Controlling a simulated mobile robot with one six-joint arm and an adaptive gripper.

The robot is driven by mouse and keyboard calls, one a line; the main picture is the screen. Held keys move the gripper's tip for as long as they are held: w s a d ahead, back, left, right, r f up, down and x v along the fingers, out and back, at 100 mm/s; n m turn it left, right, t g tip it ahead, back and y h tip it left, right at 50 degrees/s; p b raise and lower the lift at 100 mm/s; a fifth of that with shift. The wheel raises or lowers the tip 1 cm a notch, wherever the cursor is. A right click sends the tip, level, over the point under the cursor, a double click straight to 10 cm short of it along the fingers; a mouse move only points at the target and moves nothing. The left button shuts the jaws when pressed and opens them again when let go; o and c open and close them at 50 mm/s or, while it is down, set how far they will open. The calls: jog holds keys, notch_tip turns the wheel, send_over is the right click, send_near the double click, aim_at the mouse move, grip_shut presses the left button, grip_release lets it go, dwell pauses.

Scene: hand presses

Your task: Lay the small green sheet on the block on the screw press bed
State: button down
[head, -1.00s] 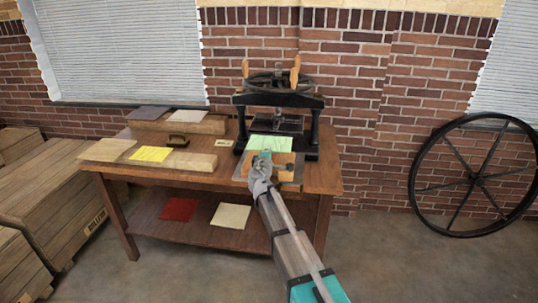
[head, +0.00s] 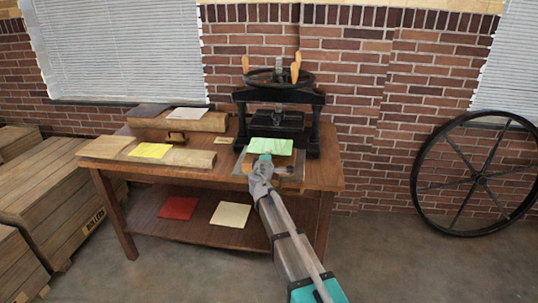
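The small green sheet (head: 270,146) is at the screw press (head: 279,100), over the front of its bed (head: 240,166). It looks level, over the orange-brown block (head: 289,162), and hides most of it. I cannot tell whether sheet and block touch. My gripper (head: 265,158) is at the sheet's near edge and seems shut on it; the fingers are very small in this view.
A yellow sheet (head: 150,150) lies on a board at the table's left. Red (head: 178,207) and cream (head: 230,214) sheets lie on the lower shelf. A large wheel (head: 482,178) leans right.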

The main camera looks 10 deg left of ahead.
jog(key=shift+f+b, duration=1.45)
jog(key=shift+f, duration=0.3)
jog(key=shift+f, duration=0.1)
dwell(0.8)
jog(key=c, duration=0.7)
grip_release()
jog(key=shift+o, duration=0.9)
jog(key=shift+s, duration=0.15)
jog(key=s, duration=0.6)
dwell(0.4)
jog(key=shift+s+a, duration=0.1)
